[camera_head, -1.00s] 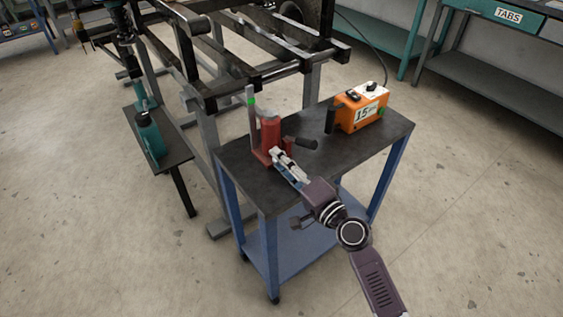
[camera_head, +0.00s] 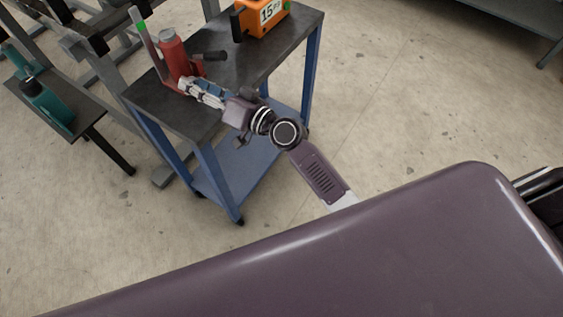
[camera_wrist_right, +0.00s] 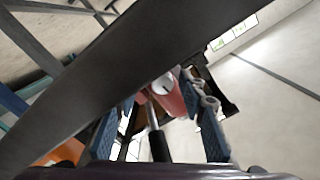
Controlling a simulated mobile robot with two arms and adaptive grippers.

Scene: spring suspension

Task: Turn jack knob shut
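The red jack (camera_head: 178,60) stands upright on the dark-topped cart, with a black handle (camera_head: 208,57) sticking out to the right. My right gripper (camera_head: 190,88) is low at the near side of the jack, by its base. In the right wrist view, the blue-padded fingers stand wide apart, with the red jack body (camera_wrist_right: 172,98) and the black handle (camera_wrist_right: 157,143) showing in the gap between them. The fingers look open. I cannot make out the jack knob, or whether a finger touches the jack. My left gripper is not in view.
The cart (camera_head: 235,60) has a dark top and blue legs. An orange box (camera_head: 262,17) marked 15 stands behind the jack. Dark metal frame bars are at the upper left. Floor right of the cart is clear.

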